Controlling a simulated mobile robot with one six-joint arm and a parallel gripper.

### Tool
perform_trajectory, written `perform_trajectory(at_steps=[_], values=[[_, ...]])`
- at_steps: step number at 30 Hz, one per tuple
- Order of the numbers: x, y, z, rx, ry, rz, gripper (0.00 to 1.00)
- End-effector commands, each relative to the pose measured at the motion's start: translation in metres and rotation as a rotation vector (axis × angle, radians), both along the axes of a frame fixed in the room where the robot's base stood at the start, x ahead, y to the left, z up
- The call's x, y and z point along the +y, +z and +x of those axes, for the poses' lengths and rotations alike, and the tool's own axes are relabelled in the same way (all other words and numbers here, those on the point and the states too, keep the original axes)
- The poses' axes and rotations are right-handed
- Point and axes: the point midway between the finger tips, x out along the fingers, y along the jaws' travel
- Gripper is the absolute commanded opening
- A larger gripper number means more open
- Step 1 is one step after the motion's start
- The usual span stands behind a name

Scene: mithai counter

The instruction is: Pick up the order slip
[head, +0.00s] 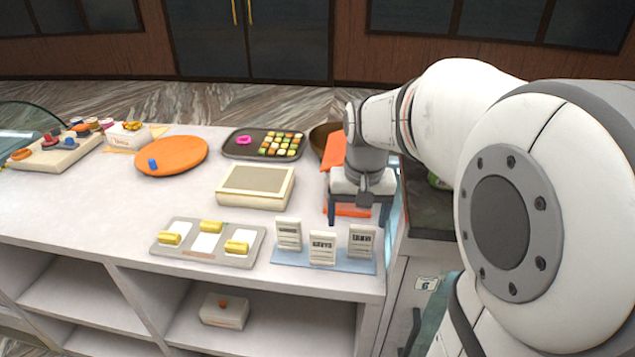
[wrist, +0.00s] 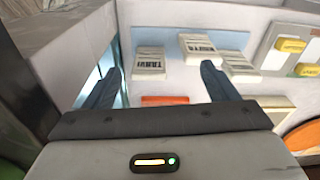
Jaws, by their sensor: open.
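Three white cards with dark print stand in a row on a blue mat (head: 290,258): a left card (head: 288,233), a middle card (head: 322,248) and a right card (head: 361,241). I cannot tell which item is the order slip. A small printed paper (head: 427,283) is also on the cabinet front at right. My gripper (head: 358,208) is open and empty, pointing down above the counter's right end, behind the cards. In the wrist view, the fingers (wrist: 161,72) are spread, with a printed card (wrist: 149,63) showing beyond them. An orange item (wrist: 165,100) shows below, between the fingers.
A grey tray (head: 205,256) with yellow bars lies left of the cards. A beige box (head: 255,186) stands behind it. Farther back are an orange round board (head: 172,156) and a dark tray (head: 236,155) of sweets.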

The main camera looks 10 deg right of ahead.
Motion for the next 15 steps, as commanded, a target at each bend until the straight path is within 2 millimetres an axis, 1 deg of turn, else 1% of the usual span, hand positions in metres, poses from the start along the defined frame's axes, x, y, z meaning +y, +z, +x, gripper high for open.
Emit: perform_trajectory(at_steps=[1,3,6,11,15], values=[[-0.010,-0.010,0.014,0.024,-0.032,0.005,0.80],[-0.019,-0.016,0.027,0.047,-0.063,0.010,0.80],[-0.030,-0.023,0.040,0.068,-0.096,0.015,0.80],[-0.037,-0.031,0.049,0.085,-0.120,0.020,0.80],[-0.038,-0.045,0.050,0.088,-0.123,0.020,0.80]])
